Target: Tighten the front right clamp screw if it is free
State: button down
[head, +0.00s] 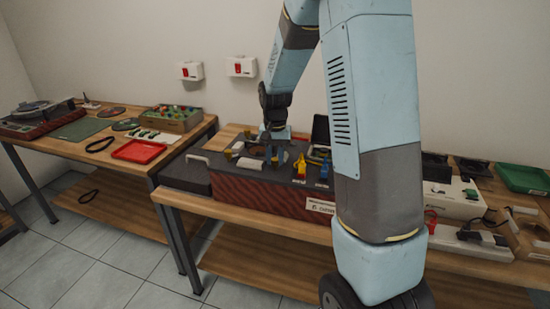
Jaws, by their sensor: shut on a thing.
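A machine with a dark grey top and a dark red patterned front (255,194) stands on the middle workbench. My gripper (272,160) points down over its top, left of a yellow part (299,167) and a blue part (324,170). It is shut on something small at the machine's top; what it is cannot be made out. Small yellowish parts (228,154) stand left of my gripper. No clamp screw can be told apart at this size, nor whether one is free. My arm hides the bench to the right of the machine.
The machine stands on a wooden workbench (240,226). A white label (319,207) is at its front right. The left bench holds a red tray (139,151), a green mat (80,129) and a box of parts (172,119). A green tray (524,179) lies far right.

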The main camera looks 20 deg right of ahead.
aim_at(275, 159)
jog(key=shift+w+r+m, duration=0.1)
jog(key=shift+w+m, duration=0.05)
jog(key=shift+m, duration=0.95)
jog(key=c, duration=0.9)
grip_release()
notch_tip(275, 159, up, 14)
jog(key=shift+f, duration=0.25)
